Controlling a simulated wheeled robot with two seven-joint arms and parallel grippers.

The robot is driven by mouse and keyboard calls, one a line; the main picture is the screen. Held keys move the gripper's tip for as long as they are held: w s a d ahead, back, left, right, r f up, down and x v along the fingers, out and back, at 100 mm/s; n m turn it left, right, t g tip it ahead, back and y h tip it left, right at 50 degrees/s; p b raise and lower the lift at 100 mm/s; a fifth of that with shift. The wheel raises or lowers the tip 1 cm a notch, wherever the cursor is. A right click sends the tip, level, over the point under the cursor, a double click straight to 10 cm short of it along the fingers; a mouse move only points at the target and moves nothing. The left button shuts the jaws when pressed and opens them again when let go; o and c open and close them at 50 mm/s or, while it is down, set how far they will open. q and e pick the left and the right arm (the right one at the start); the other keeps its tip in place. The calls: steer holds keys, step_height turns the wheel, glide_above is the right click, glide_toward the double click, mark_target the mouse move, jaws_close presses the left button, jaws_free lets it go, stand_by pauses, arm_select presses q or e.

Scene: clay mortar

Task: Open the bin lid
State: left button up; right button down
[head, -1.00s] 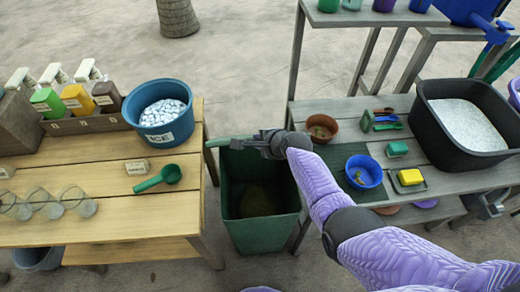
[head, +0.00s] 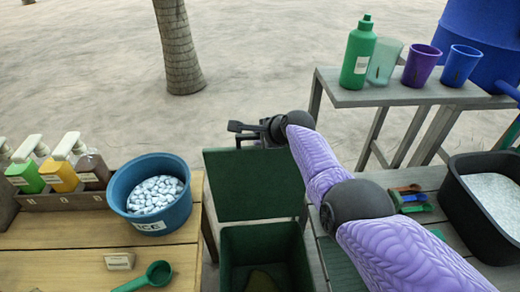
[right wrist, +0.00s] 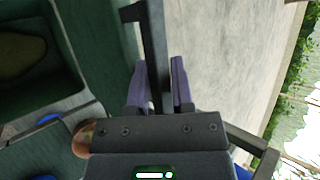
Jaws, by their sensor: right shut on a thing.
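The green bin (head: 237,236) stands between the two tables, and its mouth is open toward me. Its green lid (head: 250,190) stands raised at the bin's far side with its inner face showing. My right gripper (head: 247,131) is at the lid's top edge. In the right wrist view its purple fingers (right wrist: 160,88) are shut around a dark bar, the lid's handle (right wrist: 152,40). The bin's inside (right wrist: 30,60) shows at the upper left there, with something brownish at the bottom. My left gripper is not in view.
On the left table stand a blue ice tub (head: 118,193), a green scoop (head: 158,273) and several pump bottles. On the right, a shelf holds a green bottle (head: 358,55) and cups, and a black tub (head: 485,215) sits below. Open sandy ground lies behind the bin.

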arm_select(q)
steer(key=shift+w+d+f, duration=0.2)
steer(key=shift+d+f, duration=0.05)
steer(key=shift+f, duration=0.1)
arm_select(e)
steer(key=shift+w, duration=0.55)
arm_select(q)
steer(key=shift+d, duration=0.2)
arm_select(e)
steer(key=c, duration=0.6)
jaws_free()
arm_select(q)
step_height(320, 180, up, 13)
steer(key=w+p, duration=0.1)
steer(key=p, duration=1.1)
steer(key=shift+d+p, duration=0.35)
arm_select(e)
steer(key=v, duration=1)
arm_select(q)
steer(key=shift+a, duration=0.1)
